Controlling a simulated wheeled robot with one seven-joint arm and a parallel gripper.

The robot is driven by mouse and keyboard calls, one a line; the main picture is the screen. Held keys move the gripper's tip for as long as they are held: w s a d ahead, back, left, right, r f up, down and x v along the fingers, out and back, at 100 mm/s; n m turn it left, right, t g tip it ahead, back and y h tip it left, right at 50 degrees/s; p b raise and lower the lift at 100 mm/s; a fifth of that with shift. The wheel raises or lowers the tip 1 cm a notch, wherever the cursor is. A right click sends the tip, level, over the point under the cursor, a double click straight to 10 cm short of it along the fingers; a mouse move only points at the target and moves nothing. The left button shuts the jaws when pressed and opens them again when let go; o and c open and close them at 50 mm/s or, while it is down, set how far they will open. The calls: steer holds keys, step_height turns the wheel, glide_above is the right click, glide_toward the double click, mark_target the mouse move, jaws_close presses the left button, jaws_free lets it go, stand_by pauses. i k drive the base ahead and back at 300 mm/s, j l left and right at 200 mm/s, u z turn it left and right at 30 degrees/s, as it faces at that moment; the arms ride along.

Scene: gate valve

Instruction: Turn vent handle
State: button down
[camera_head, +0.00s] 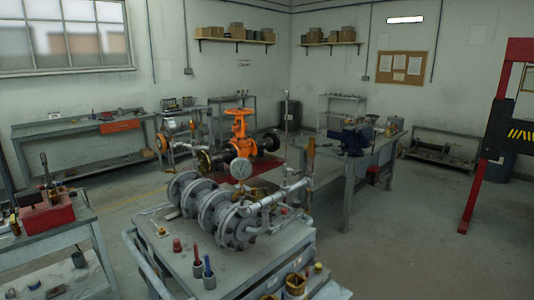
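A grey flanged valve assembly (218,212) lies on a grey cart (200,262) in the middle foreground. A round white-faced gauge (241,168) stands above it. Thin grey piping (268,202) branches off its right side, with small fittings near an upright brass-coloured piece (310,160). The vent handle is too small to tell apart from these fittings. Behind the cart is an orange gate valve (240,145) with an orange handwheel (239,112) on top. My gripper does not show in this view.
A workbench (350,170) with a blue vise (354,138) is behind right. A red toolbox (47,214) sits on the left table. Floor at right is clear, before a red frame (490,150).

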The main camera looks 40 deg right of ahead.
mark_target(295, 172)
steer(key=l+u, duration=0.1)
steer(key=l, duration=2.4)
steer(key=k, duration=0.05)
